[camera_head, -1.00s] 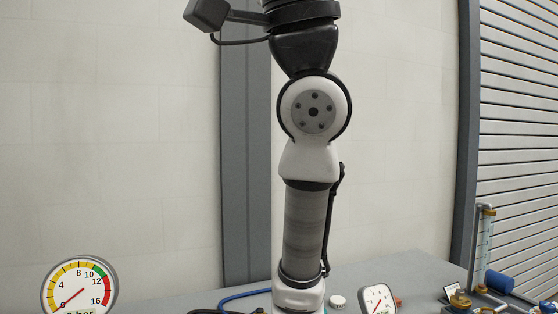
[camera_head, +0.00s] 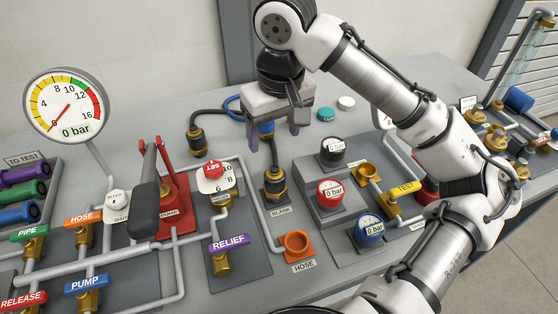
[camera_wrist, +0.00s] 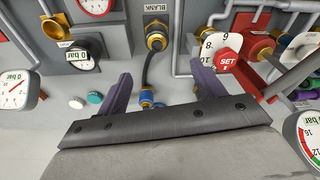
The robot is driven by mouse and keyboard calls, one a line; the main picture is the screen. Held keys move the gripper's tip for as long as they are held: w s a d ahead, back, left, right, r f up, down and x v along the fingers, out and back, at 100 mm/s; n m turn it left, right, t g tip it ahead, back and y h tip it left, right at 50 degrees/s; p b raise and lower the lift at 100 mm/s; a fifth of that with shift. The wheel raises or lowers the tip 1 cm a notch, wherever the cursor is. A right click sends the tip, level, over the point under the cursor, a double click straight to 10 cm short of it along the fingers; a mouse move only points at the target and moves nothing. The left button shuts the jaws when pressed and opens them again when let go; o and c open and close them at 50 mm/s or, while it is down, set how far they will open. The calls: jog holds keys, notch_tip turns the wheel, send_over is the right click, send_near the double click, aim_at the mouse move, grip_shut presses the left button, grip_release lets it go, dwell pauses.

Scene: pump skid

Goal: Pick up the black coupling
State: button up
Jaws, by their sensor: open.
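A black coupling with brass ends (camera_head: 275,184) sits at the post labelled BLANK, with a black hose rising from it. It also shows in the wrist view (camera_wrist: 155,40), at the top, beyond my fingertips. A second black and brass coupling (camera_head: 197,139) is on a black hose end at the left. My gripper (camera_head: 273,138) has purple fingers, apart and empty, above the table behind the BLANK coupling. In the wrist view the fingers (camera_wrist: 165,82) straddle a view of the black hose and a blue coupling (camera_wrist: 147,98). My gripper partly hides the blue coupling in the head view.
A red hand pump (camera_head: 172,200) and large pressure gauge (camera_head: 64,105) stand left. A block with small gauges (camera_head: 330,193) stands right of the BLANK post. An orange HOSE socket (camera_head: 297,245) is in front. Two caps (camera_head: 327,114) lie behind on open table.

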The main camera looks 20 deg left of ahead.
aim_at(275, 166)
jog(key=f, duration=0.8)
jog(key=shift+w+a+f, duration=0.15)
jog(key=shift+w+f, duration=0.1)
jog(key=shift+w, duration=0.05)
jog(key=shift+w+a+f+p, duration=0.15)
jog(key=shift+f+p, duration=0.3)
jog(key=shift+f, duration=0.9)
jog(key=shift+w+a+f+p, duration=0.15)
jog(key=shift+f+p, duration=0.3)
jog(key=shift+f, duration=0.85)
jog(key=shift+d, duration=0.1)
jog(key=shift+c, duration=0.5)
jog(key=c, duration=1.1)
jog(key=shift+r, duration=0.1)
notch_tip(275, 166, up, 20)
jog(key=shift+f+b, duration=0.1)
jog(key=shift+b, duration=0.65)
